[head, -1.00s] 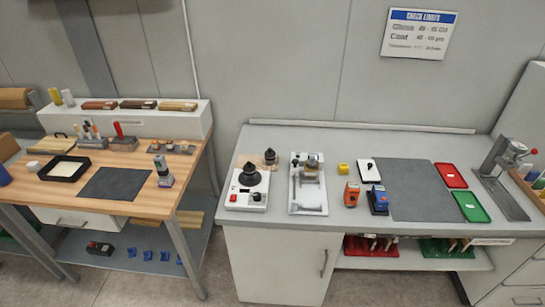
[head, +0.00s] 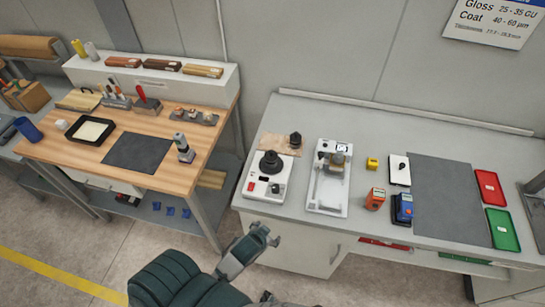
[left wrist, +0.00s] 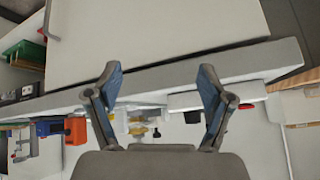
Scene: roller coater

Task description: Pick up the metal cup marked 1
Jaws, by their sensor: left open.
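No cup with a readable 1 shows. A small metallic, cup-like part (head: 337,160) sits on the white device (head: 328,197) on the grey bench; I cannot tell whether it is the marked cup. Small pieces also stand in a grey holder (head: 197,117) on the wooden table, too small to read. My left gripper (head: 268,237) is in front of the grey bench's left end, apart from the objects on it. In the left wrist view, its two fingers (left wrist: 160,75) are spread and empty, with the bench edge beyond them. My right gripper is not in view.
The grey bench (head: 390,140) also holds a black-topped device (head: 268,178), orange (head: 375,199) and blue (head: 402,208) instruments, a dark mat (head: 448,195), and red (head: 490,187) and green (head: 502,229) trays. A floor gap separates it from the wooden table (head: 205,143).

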